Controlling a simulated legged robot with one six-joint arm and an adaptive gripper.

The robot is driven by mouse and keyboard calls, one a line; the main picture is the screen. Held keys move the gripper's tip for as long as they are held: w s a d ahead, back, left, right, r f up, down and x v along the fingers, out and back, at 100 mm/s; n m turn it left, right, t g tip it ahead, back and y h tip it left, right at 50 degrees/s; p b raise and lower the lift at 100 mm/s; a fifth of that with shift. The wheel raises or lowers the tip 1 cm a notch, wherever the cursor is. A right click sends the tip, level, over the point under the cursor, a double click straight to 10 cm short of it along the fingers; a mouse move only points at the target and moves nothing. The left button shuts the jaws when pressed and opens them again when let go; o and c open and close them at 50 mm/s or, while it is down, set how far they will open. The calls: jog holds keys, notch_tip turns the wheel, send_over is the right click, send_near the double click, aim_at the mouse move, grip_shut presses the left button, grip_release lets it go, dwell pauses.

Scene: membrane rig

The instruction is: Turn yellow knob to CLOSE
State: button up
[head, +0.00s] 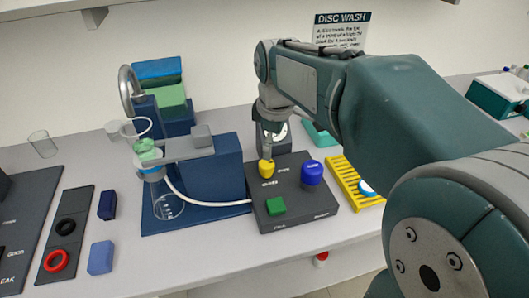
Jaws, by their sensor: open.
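The yellow knob (267,168) stands on the dark control box (323,222) in the middle of the bench, at the box's back left. White lettering lies beside the knob, too small to read surely. My gripper (267,152) points down right above the knob, its fingers open at or close to the knob's top. I cannot tell whether they touch it.
A blue rig (222,168) with a clamped flask (166,203) stands left of the box, joined by a white tube (205,202). A yellow rack (352,177) lies to the right. Blue blocks and a dark plate with rings (68,228) lie at left. My arm covers the right side.

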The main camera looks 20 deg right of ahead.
aim_at(266, 163)
jog(key=w+f+n+g, duration=0.1)
jog(key=w+f+n, duration=0.25)
jog(key=w, duration=0.35)
jog(key=shift+n, duration=0.25)
jog(key=f, duration=1)
jog(key=shift+d+f, duration=0.15)
jog(key=shift+d, duration=0.25)
jog(key=c, duration=1.1)
